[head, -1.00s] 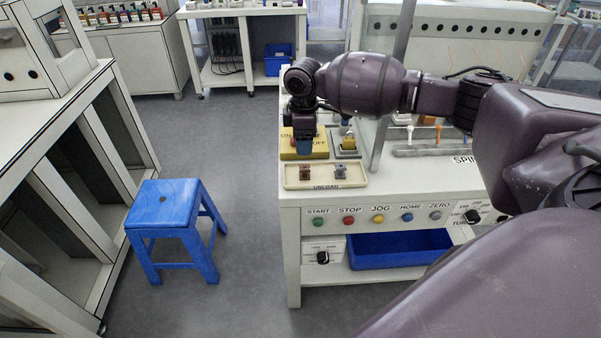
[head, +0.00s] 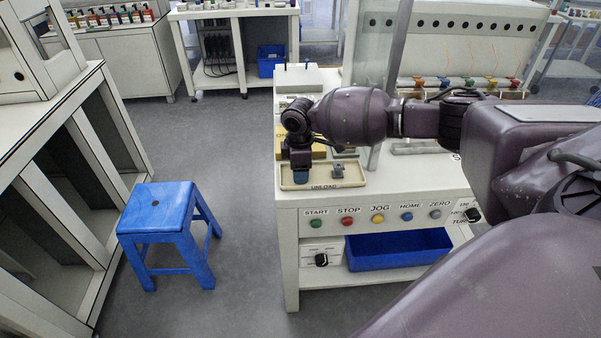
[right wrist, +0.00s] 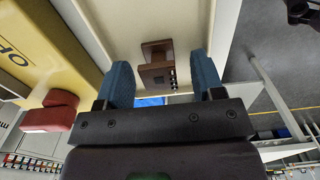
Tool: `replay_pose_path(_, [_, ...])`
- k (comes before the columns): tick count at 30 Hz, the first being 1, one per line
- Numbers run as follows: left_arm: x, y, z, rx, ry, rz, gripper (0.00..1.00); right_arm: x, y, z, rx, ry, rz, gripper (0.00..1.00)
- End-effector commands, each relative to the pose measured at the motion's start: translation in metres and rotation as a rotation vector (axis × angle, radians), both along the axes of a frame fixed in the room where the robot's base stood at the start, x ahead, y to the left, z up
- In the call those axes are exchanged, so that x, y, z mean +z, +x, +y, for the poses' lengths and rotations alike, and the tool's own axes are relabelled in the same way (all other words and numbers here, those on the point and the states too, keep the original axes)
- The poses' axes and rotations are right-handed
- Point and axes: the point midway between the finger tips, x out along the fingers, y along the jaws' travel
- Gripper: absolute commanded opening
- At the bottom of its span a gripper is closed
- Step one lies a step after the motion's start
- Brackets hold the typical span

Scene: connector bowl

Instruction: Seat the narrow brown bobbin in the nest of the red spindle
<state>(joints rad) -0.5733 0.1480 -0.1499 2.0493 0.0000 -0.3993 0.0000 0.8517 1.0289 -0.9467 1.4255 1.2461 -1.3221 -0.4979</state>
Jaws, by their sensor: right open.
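The brown bobbin (right wrist: 157,62) lies in the cream tray marked UNLOAD (head: 352,184). In the right wrist view it sits between the two blue fingers, with gaps on both sides. In the head view my right gripper (head: 301,177) hides it. My right gripper is open and points down over the tray's left part. A grey bobbin (head: 338,171) stands in the tray to the right of the gripper. My left gripper is out of view.
A yellow ON/OFF block (right wrist: 38,50) with a red part (right wrist: 50,112) is beside the tray. A clear upright panel (head: 372,50) stands behind my right arm. A blue bin (head: 400,250) is under the bench, and a blue stool (head: 165,210) is at left.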

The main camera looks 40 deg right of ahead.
Motion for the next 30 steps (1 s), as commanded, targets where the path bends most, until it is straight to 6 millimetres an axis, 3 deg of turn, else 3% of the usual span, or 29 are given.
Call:
replay_pose_path(7, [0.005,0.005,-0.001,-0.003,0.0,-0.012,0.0,0.0,0.0,0.0,0.0,0.0,-0.002,0.59])
replay_pose_path(17, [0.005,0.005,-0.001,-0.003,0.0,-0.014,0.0,0.0,0.0,0.0,0.0,0.0,-0.002,0.09])
replay_pose_path(25, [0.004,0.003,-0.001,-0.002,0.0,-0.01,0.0,0.002,0.0,0.0,0.0,-0.001,-0.003,0.08])
replay_pose_path(30, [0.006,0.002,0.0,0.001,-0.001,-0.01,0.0,0.02,0.001,0.0,0.001,-0.001,-0.007,0.08])
